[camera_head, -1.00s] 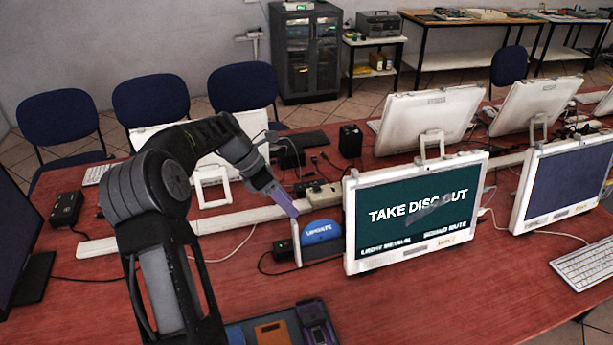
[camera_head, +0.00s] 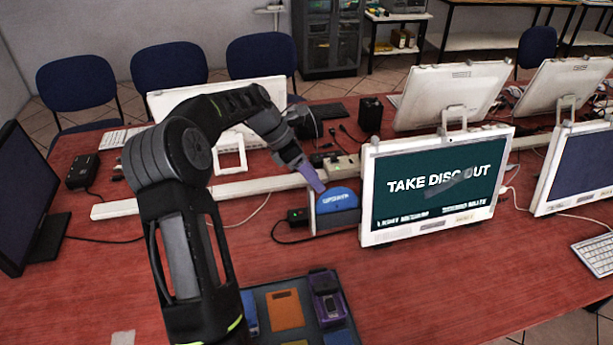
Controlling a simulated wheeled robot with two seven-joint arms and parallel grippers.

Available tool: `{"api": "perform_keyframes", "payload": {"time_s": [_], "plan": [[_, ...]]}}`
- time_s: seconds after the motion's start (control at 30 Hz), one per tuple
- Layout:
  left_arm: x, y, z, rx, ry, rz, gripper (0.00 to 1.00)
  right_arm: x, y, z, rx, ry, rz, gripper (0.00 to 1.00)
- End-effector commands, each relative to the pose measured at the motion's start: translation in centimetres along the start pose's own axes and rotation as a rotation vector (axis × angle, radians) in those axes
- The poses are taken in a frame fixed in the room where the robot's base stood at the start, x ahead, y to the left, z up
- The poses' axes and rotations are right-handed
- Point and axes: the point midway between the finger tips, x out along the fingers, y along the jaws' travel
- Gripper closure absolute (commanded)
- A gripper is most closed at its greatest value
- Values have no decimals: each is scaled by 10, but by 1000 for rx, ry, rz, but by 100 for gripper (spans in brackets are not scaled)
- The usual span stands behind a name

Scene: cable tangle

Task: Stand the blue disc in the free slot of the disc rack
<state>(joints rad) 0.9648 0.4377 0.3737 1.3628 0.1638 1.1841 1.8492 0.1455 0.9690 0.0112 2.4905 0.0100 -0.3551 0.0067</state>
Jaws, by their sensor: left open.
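The blue disc (camera_head: 337,200) stands upright beside the large monitor, with white lettering on its face. Its lower part is hidden in a dark holder (camera_head: 338,220) with a thin pale upright plate at its left end. My left gripper (camera_head: 318,186) is open, its purple fingers pointing down just above and left of the disc; I cannot tell whether they touch it. I cannot make out a disc rack with a free slot for certain. My right gripper is not in view.
The monitor (camera_head: 437,185) reading "TAKE DISC OUT" stands right of the disc. A power strip (camera_head: 342,164) and cables lie behind it. A dark tray (camera_head: 262,297) with coloured pieces lies in front. Red table (camera_head: 440,285) is free at front right.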

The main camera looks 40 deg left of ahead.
Motion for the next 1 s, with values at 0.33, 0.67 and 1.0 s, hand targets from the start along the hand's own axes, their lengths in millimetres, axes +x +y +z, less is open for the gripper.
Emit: {"api": "perform_keyframes", "payload": {"time_s": [0.33, 0.67, 1.0], "plan": [[44, 0, 0, 0, 0, -1, 53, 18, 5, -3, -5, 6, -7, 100], [58, 0, 0, -1, 0, -1, 53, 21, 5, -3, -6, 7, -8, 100], [58, 0, 0, -1, 0, 0, 60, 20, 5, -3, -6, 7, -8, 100]]}}
